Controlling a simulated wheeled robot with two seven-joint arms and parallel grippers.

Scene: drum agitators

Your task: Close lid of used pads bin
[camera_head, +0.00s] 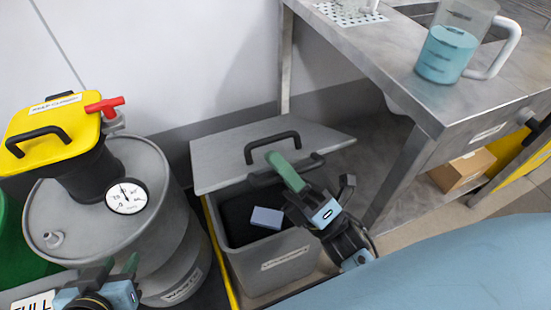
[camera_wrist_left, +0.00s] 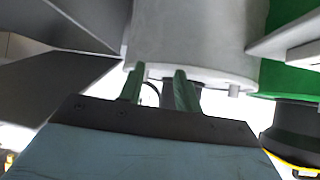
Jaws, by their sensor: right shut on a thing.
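The grey used pads bin (camera_head: 275,265) stands on the floor at the middle of the head view, a label on its front. Its flat grey lid (camera_head: 220,160), with a black arched handle (camera_head: 272,142), is raised at the back and the bin's mouth is open. A small blue pad (camera_head: 267,217) shows inside. My right gripper (camera_head: 284,170) is over the mouth, its green fingers shut at a dark bar along the lid's front edge; the exact contact is hidden. My left gripper (camera_head: 122,266) is low at left, its fingers apart and empty in the left wrist view (camera_wrist_left: 160,88).
A grey drum (camera_head: 170,215) with a gauge (camera_head: 126,196) and yellow lid (camera_head: 48,125) stands left of the bin. A metal table (camera_head: 400,60) holding a jug (camera_head: 450,45) is at right. A cardboard box (camera_head: 463,168) sits on its lower shelf.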

